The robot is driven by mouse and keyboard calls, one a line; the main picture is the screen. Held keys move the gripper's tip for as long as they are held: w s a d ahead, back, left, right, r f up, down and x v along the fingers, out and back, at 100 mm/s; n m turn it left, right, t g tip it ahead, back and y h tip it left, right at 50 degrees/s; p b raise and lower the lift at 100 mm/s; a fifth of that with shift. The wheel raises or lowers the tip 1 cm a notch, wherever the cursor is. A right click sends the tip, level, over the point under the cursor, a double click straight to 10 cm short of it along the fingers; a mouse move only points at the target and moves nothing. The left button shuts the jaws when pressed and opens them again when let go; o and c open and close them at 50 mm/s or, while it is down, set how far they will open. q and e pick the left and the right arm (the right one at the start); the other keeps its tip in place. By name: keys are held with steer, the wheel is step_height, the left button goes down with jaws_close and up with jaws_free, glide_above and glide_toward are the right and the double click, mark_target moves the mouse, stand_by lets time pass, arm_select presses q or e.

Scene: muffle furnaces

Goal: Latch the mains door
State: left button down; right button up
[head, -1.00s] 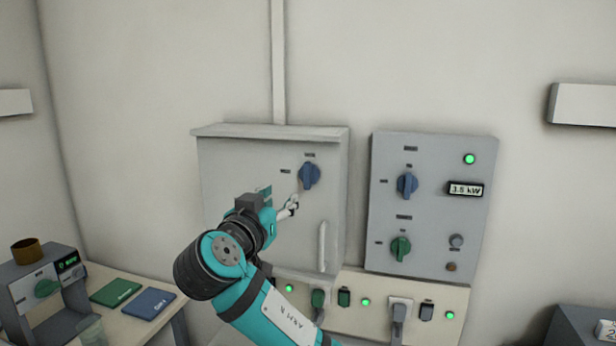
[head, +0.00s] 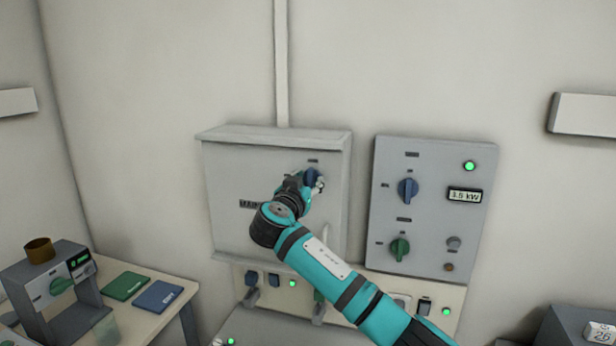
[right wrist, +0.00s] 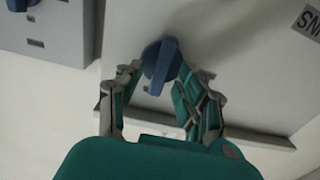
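The mains door (head: 228,180) is the front of a grey wall cabinet and looks closed. Its blue latch knob (head: 312,175) sits at the door's upper right, partly hidden by my right gripper (head: 306,187). In the right wrist view the knob (right wrist: 162,62) stands between the two fingertips of that gripper (right wrist: 160,78), its raised bar slightly tilted. The fingers are apart, one on each side of the knob; I cannot tell whether they touch it. A pale door handle (head: 325,237) is partly hidden behind my right arm. My left gripper is out of view.
A grey control panel (head: 468,215) with knobs, green lamp and 3.5 kW display is mounted right of the cabinet. A socket strip (head: 381,287) runs below. A bench (head: 172,312) at left holds a knobbed device (head: 40,292), green and blue pads.

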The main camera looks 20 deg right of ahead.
steer(key=shift+w+d, duration=0.1)
steer(key=shift+w, duration=0.05)
steer(key=shift+c, duration=0.3)
jaws_close()
